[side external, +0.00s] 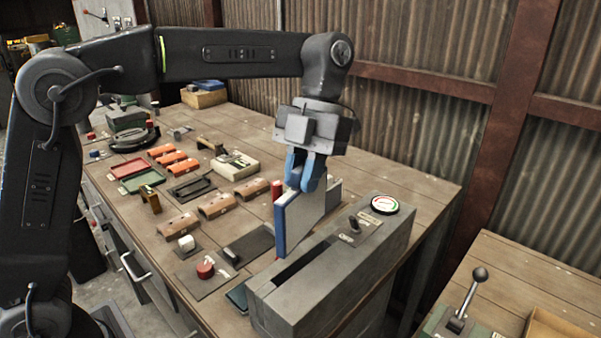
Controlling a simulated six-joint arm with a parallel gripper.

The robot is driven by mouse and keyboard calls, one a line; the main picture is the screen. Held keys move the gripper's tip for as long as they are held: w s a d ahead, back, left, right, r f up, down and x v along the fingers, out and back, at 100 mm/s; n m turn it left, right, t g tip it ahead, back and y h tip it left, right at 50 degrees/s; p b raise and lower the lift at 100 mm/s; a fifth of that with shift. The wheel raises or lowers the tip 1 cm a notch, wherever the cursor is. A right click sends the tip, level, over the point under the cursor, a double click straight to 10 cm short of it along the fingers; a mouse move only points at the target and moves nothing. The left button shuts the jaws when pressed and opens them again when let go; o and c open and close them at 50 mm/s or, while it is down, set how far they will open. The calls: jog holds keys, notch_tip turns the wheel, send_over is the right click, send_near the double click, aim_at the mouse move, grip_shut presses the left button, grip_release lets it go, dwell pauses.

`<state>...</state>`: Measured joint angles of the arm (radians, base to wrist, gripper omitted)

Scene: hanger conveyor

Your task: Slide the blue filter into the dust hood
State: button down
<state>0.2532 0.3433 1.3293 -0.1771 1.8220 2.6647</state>
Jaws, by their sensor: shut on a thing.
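The blue filter (281,225), a flat upright panel with a blue edge and a pale face, is in my gripper (306,180). The blue fingers are shut on its top edge. The dust hood appears to be the long grey box (330,265) at the bench's right front, with a dark slot (302,264) in its top, a small lever and a round gauge (384,204). The filter stands upright just behind and left of the box, apart from the slot in this view. Whether its lower edge touches anything is unclear.
The wooden bench (400,181) holds orange and brown blocks, a red tray (128,169), a green tray (140,180) and a red button (205,268) left of the filter. A lever (466,297) stands on another table at right. A corrugated wall runs behind.

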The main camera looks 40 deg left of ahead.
jog(key=shift+s+d+r+m+y, duration=0.1)
jog(key=shift+d+r+m+y, duration=0.1)
jog(key=shift+m, duration=0.3)
jog(key=shift+s+d+r+m+y, duration=0.1)
jog(key=shift+m+y, duration=0.1)
jog(key=shift+m, duration=0.3)
jog(key=shift+f, duration=0.25)
send_over(303, 249)
jog(key=s+d, duration=0.2)
jog(key=shift+s+f, duration=0.1)
jog(key=shift+f, duration=2.1)
jog(key=shift+f, duration=4.75)
jog(key=c, duration=1.3)
grip_release()
jog(key=shift+c, duration=0.2)
